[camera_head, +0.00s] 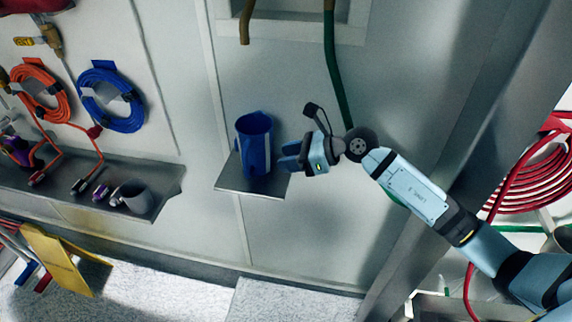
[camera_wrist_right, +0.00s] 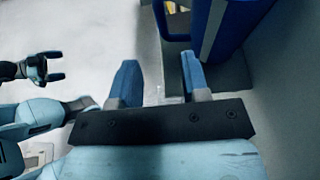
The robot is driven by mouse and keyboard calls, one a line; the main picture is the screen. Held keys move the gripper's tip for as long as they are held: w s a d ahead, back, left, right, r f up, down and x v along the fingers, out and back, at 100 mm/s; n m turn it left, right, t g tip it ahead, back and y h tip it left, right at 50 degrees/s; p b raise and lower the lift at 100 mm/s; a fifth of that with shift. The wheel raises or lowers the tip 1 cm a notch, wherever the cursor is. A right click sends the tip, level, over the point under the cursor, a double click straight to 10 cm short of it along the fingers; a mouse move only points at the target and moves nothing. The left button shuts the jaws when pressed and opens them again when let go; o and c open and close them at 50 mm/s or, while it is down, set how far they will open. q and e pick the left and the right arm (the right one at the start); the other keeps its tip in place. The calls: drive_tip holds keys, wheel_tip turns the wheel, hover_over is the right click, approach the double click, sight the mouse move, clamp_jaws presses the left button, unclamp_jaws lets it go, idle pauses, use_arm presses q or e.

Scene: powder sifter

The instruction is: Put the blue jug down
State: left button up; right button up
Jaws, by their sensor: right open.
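The blue jug (camera_head: 254,147) stands upright on a small grey wall shelf (camera_head: 232,181). My right gripper (camera_head: 285,157) is just to the right of the jug, with its fingers pointing at it. In the right wrist view the two blue fingers (camera_wrist_right: 160,65) are spread with nothing between them. The jug (camera_wrist_right: 228,25) and its handle show beyond the fingertips there, apart from them. My left gripper (camera_wrist_right: 54,70) shows small at the left of the right wrist view, with its fingers apart and empty. It is not in the head view.
A longer shelf (camera_head: 70,196) at the left holds a grey mug (camera_head: 136,197) and small items. Orange and blue coiled hoses (camera_head: 112,98) hang above it. A green hose (camera_head: 333,70) hangs on the wall behind my right gripper. A yellow board (camera_head: 55,259) leans below the long shelf.

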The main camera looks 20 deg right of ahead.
drive_tip(key=s+a+f+m+t+y, duration=0.2)
drive_tip(key=s+a+m+y, duration=0.25)
drive_tip(key=m, duration=0.35)
drive_tip(key=s+d+f+n+h, duration=0.1)
drive_tip(key=s+f+n+h, duration=0.5)
drive_tip(key=n, duration=1.1)
drive_tip(key=s+d+f+n+t+h, duration=0.1)
drive_tip(key=s+f+n+h, duration=0.6)
drive_tip(key=s+f+n, duration=0.8)
wheel_tip(320, 180, down, 3)
drive_tip(key=n, duration=0.3)
drive_tip(key=shift+d+n, duration=0.3)
drive_tip(key=shift+d, duration=0.1)
drive_tip(key=shift+t, duration=0.3)
